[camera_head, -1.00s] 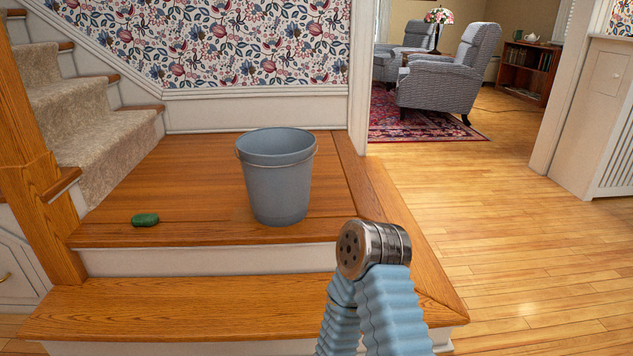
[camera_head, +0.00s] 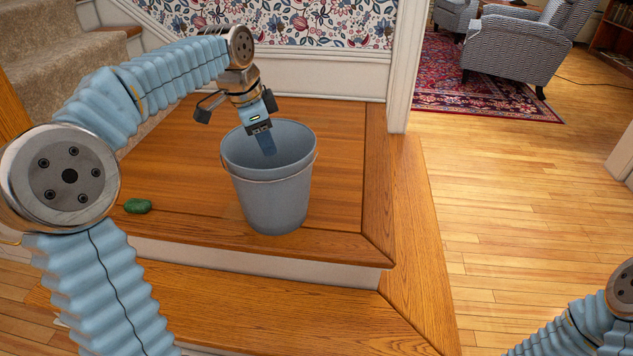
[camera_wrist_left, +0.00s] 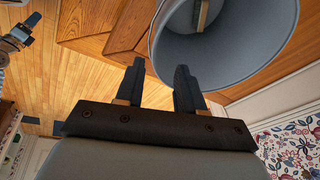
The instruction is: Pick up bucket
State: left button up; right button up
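The grey-blue bucket (camera_head: 272,192) stands upright on the wooden landing in the head view. In the left wrist view its open mouth (camera_wrist_left: 235,50) fills the upper right, and a light wooden piece shows across it. My left gripper (camera_head: 266,147) points down at the bucket's mouth, with a finger showing in front of the inner wall. In the left wrist view its two fingers (camera_wrist_left: 158,78) are apart with nothing held, near the rim; the right finger overlaps the bucket. My right arm shows at the lower right; a dark gripper part (camera_wrist_left: 22,32), likely my right gripper, shows small at the wrist view's left edge.
A small green object (camera_head: 138,206) lies on the landing left of the bucket. A lower wooden step (camera_head: 270,300) is in front. Carpeted stairs rise at the left, and a papered wall stands behind. Open wood floor (camera_head: 490,220) lies right; a rug and armchairs are beyond.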

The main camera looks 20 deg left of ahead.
pick_arm(q)
jog(key=b, duration=0.2)
send_over(283, 183)
jog(key=s, duration=0.1)
jog(key=f, duration=0.7)
jog(key=shift+a+f, duration=0.25)
jog(key=shift+f, duration=0.15)
jog(key=b+x, duration=0.1)
jog(key=x, duration=0.4)
jog(key=shift+s+f, duration=0.1)
jog(key=shift+f, duration=0.15)
grip_shut()
jog(key=shift+r, duration=0.1)
